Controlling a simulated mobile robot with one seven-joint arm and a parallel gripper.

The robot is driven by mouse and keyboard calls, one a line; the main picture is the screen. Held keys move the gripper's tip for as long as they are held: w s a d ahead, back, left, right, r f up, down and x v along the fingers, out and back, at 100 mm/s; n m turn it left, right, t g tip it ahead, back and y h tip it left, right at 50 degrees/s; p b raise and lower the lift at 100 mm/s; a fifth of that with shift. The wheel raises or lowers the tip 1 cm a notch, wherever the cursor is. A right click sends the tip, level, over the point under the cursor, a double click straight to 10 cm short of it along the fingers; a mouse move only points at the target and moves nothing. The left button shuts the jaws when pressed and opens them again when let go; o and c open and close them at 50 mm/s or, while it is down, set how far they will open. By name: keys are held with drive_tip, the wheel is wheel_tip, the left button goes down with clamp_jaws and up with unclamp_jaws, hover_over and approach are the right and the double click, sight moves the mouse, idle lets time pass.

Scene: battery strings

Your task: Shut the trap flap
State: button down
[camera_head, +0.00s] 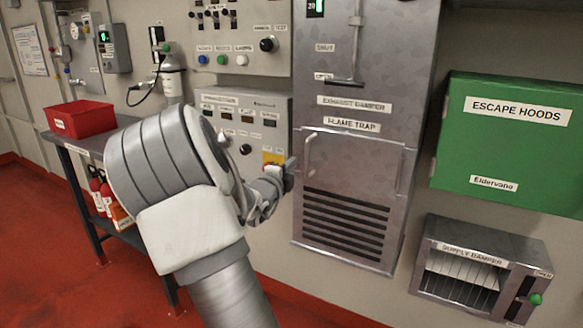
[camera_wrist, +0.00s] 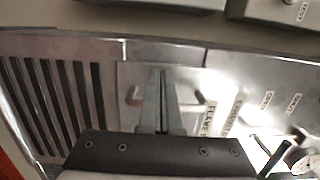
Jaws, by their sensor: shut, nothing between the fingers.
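The flame trap flap (camera_head: 355,166) is a grey metal plate under the "FLAME TRAP" label (camera_head: 352,124), above a louvred grille. It looks about flush with the cabinet front, but I cannot tell whether it is fully shut. A pale bar handle (camera_head: 309,152) is on its left side. My gripper (camera_head: 291,165) is just left of the handle in the head view. In the wrist view my gripper's fingers (camera_wrist: 162,74) are together and empty. They cover the middle of the handle (camera_wrist: 134,97); contact cannot be told.
The louvred grille (camera_head: 343,225) is below the flap. A control box (camera_head: 244,105) stands left of the cabinet. A green escape hoods box (camera_head: 505,145) and the supply damper unit (camera_head: 470,270) are on the right. A red bin (camera_head: 80,119) sits on a bench at left.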

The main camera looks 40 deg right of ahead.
drive_tip(key=w+p+v, duration=0.1)
drive_tip(key=p+v, duration=0.1)
drive_tip(key=v, duration=0.8)
drive_tip(key=shift+a, duration=0.45)
drive_tip(key=shift+w, duration=0.1)
drive_tip(key=s+a+r+n+t+y, duration=0.1)
drive_tip(key=s+a+n+t+y, duration=0.15)
drive_tip(key=a+n+y, duration=1.5)
drive_tip(key=s+a+n+g+h, duration=0.1)
drive_tip(key=s+a+n+g, duration=0.4)
drive_tip(key=s, duration=0.6)
drive_tip(key=s+a+n+g+h, duration=0.1)
drive_tip(key=s+a+n, duration=0.3)
drive_tip(key=s+n, duration=0.5)
wheel_tip(320, 180, up, 20)
drive_tip(key=s+m+p, duration=0.1)
drive_tip(key=s+p, duration=0.1)
drive_tip(key=p, duration=1.8)
drive_tip(key=shift+s+d, duration=0.25)
drive_tip(key=shift+s, duration=0.15)
